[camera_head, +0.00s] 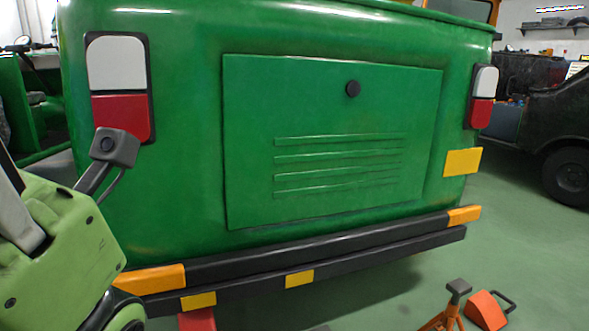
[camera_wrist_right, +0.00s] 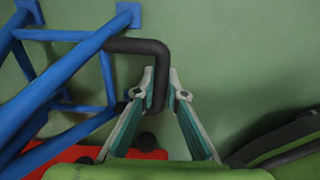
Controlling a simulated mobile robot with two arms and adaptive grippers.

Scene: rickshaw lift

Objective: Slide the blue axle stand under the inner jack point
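The blue axle stand (camera_wrist_right: 62,85) shows in the right wrist view as a frame of blue tubes with square foot plates and a black bent handle (camera_wrist_right: 140,46). My right gripper (camera_wrist_right: 162,80) has its two fingers closed in on the handle, one at each side. The stand's top is out of frame. In the head view the green vehicle (camera_head: 200,190) fills the middle, with its black rear bumper (camera_head: 330,245) facing me. Its underside and the inner jack point are hidden. My left arm is at the left edge; its fingertips are not in view.
An orange stand (camera_head: 447,310) and an orange-red block with a black handle (camera_head: 487,311) are on the floor at the lower right. A red object (camera_head: 197,320) shows below the bumper. A dark vehicle (camera_head: 560,130) is at the right. Green floor between is clear.

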